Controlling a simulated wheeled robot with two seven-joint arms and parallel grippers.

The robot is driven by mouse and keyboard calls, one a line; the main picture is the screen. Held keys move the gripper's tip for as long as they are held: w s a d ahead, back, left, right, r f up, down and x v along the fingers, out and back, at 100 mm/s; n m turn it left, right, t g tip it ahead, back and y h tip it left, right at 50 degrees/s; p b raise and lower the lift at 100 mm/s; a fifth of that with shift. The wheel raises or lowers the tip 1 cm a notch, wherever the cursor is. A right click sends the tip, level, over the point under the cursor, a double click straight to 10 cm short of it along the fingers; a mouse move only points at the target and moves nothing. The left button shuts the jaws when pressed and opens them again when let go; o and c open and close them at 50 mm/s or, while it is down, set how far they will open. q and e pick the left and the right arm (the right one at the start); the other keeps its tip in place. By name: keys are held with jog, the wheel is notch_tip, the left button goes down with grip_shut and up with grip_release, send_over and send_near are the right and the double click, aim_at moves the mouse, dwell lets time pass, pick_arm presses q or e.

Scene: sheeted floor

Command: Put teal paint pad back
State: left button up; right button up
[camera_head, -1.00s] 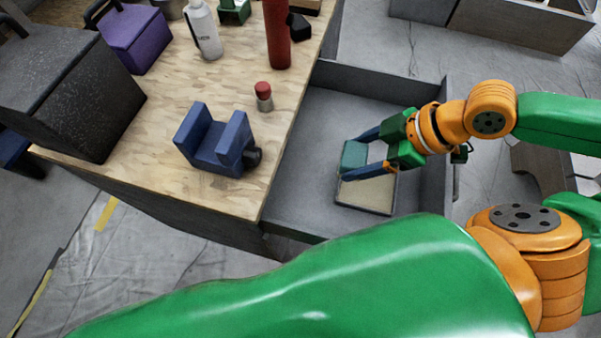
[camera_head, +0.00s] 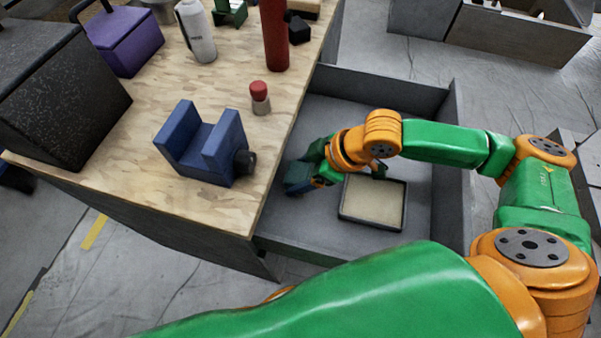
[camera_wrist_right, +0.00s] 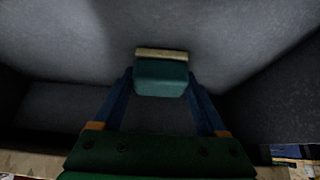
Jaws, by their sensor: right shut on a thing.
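The teal paint pad (camera_head: 298,175) is a small teal block. In the right wrist view the teal block (camera_wrist_right: 160,80) has a pale layer along its far side and sits between the two blue fingers. My right gripper (camera_head: 308,177) is shut on it, inside the grey drawer (camera_head: 340,105) near the wooden bench's edge. In the head view the hand partly hides the pad. I cannot tell whether the pad touches the drawer floor. A shallow dark tray (camera_head: 373,227) with a cream surface lies in the drawer, to the right of the gripper. My left gripper is out of view.
On the wooden bench (camera_head: 130,140) stand a blue vise (camera_head: 205,145), a red-capped bottle (camera_head: 260,98), a red cylinder (camera_head: 275,35), a white bottle (camera_head: 197,32), a purple box (camera_head: 130,40) and a black box (camera_head: 60,95). The drawer's back part is clear.

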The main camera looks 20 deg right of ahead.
aim_at(301, 173)
jog(key=shift+f, duration=0.1)
jog(key=o, duration=1.1)
jog(key=p+v, duration=0.2)
jog(key=v, duration=0.2)
jog(key=shift+d+r, duration=0.1)
jog(key=shift+r, duration=0.3)
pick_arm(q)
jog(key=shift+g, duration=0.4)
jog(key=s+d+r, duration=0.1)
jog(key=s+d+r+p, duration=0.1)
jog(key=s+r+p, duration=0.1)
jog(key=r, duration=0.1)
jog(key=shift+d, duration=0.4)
pick_arm(e)
jog(key=v, duration=0.7)
jog(key=shift+s+d+r, duration=0.15)
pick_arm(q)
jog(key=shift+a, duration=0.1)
